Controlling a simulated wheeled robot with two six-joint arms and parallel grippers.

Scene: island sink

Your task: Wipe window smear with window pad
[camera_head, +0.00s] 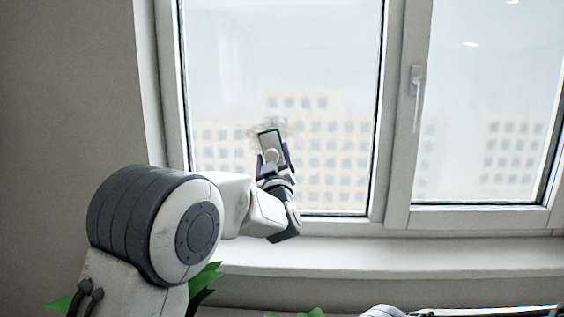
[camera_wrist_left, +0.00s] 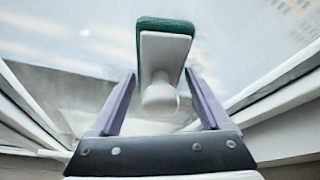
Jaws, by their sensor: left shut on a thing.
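The window pad (camera_head: 269,143) has a pale back with a round knob and a dark green wiping side. My left gripper (camera_head: 273,163) is shut on the pad by its knob and holds it up at the lower part of the left window pane (camera_head: 240,80). A faint greyish window smear (camera_head: 284,126) shows around the pad's top edge, partly hidden behind it. In the left wrist view the pad (camera_wrist_left: 166,45) stands beyond the two purple fingers (camera_wrist_left: 160,92), its green side towards the glass. I cannot tell whether it touches the glass. My right gripper is not in view.
The white window frame has a central post with a handle (camera_head: 416,90). A white sill (camera_head: 350,257) runs below the panes. Green leaves (camera_head: 205,284) show behind my left arm at the lower left. The glass around the pad is unobstructed.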

